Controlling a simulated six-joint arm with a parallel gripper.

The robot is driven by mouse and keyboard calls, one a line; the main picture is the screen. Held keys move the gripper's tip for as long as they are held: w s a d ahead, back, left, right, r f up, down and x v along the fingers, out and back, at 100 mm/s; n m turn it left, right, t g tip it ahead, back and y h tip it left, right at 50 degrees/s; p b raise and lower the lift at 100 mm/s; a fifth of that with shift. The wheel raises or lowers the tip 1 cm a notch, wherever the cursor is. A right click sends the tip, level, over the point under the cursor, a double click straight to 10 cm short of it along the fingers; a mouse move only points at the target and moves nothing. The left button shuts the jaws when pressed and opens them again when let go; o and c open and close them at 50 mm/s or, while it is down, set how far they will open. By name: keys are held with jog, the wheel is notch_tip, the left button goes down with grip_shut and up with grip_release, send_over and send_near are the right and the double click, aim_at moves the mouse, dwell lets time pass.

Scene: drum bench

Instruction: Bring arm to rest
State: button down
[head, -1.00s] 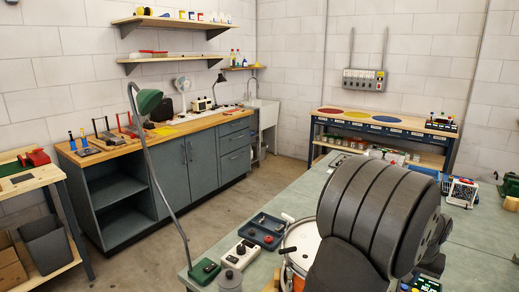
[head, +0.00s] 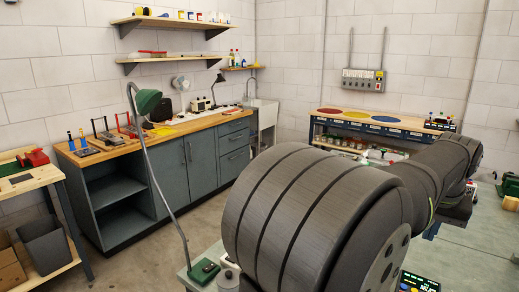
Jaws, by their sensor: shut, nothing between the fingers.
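My arm (head: 320,205) fills the lower middle of the head view. Its thick dark grey links reach over the grey-green bench (head: 480,255) toward the back right. The far end of the arm shows at the right, above the bench. No gripper fingers can be made out there. The arm hides much of the bench top, including the middle and the back left part.
A green desk lamp (head: 147,102) stands at the bench's left corner. A lit display (head: 418,282) is at the front edge, close to the arm. Dark items (head: 509,185) sit at the far right.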

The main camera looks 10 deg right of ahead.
jog(key=shift+x, duration=1.9)
